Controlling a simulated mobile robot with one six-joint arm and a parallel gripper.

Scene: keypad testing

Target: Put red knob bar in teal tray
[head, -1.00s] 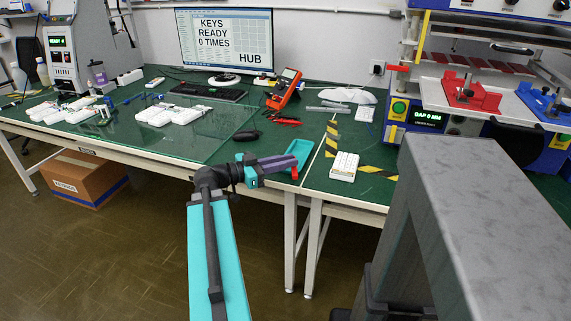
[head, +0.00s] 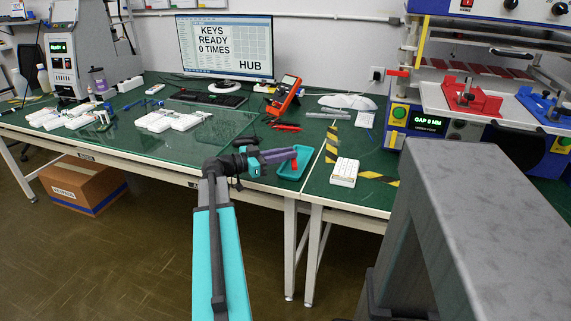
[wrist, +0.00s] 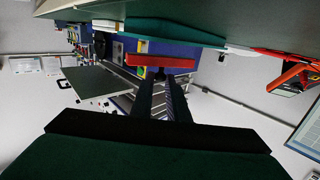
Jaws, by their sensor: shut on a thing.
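My gripper (head: 284,156) is shut on the red knob bar (head: 294,163). In the wrist view the bar (wrist: 160,61) lies crosswise at the tips of my dark fingers (wrist: 163,82). The teal tray (head: 284,173) sits on the green table near its front edge. In the head view the bar and fingers overlap the tray and hide part of it. In the wrist view, which is upside down, the tray (wrist: 175,31) shows apart from the bar, on the table side of it. The bar is held up, not resting in the tray.
A white keypad (head: 344,172) lies right of the tray, by yellow-black tape. A red-orange meter (head: 284,95) and red-handled tools (head: 286,127) lie behind it. A clear sheet (head: 215,125) and white keypads (head: 168,121) lie left. A monitor (head: 225,47) stands at the back.

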